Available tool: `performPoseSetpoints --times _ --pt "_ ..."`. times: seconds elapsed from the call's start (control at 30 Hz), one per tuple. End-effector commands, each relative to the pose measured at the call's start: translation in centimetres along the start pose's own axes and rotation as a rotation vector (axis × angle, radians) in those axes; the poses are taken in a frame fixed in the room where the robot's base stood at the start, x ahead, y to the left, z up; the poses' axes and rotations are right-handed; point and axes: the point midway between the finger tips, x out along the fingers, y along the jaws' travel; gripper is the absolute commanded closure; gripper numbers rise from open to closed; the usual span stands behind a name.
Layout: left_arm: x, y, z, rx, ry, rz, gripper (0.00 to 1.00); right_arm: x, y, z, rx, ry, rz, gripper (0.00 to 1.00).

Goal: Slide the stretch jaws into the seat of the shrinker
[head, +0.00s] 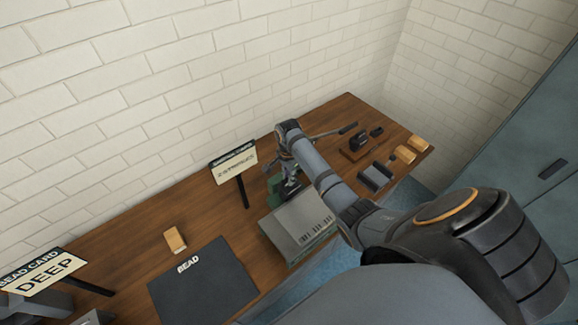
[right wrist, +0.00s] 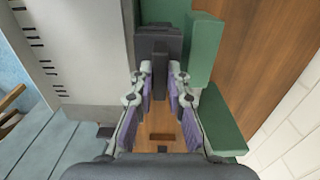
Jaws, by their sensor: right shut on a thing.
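The green shrinker (head: 273,183) stands on the wooden bench, partly hidden behind my right arm in the head view. In the right wrist view its green body (right wrist: 203,52) lies ahead and to the right of the fingers. My right gripper (right wrist: 159,78) is shut on the dark stretch jaws (right wrist: 160,62), whose narrow part sits between the purple-padded fingers. The jaws' wider dark end lies between green parts at the top of that view. I cannot tell how deep they sit in the seat. My left gripper is not in view.
A grey plate with a printed scale (head: 299,222) lies in front of the shrinker. A card sign (head: 234,164) stands behind left. A dark BEAD mat (head: 203,282) and a wooden block (head: 175,240) are left. A dark tool (head: 359,142) and wooden blocks (head: 405,153) are right.

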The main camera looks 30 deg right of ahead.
Motion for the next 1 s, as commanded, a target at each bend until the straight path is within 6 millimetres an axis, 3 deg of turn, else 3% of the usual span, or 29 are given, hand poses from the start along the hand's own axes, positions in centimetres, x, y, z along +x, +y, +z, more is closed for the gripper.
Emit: performPoseSetpoints --times 0.47,0.5,0.67,1.0 --pt "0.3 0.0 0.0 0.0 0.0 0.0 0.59 0.8 -0.1 0.0 -0.001 0.001 -0.003 1.0" --pt "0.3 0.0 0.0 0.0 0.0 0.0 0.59 0.8 -0.2 0.0 -0.001 0.001 -0.004 0.81" --pt "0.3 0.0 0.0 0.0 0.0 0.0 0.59 0.8 -0.1 0.0 0.0 0.0 -0.002 0.59" --pt "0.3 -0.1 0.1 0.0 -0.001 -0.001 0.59 0.8 0.1 0.0 0.0 0.0 0.002 0.59"
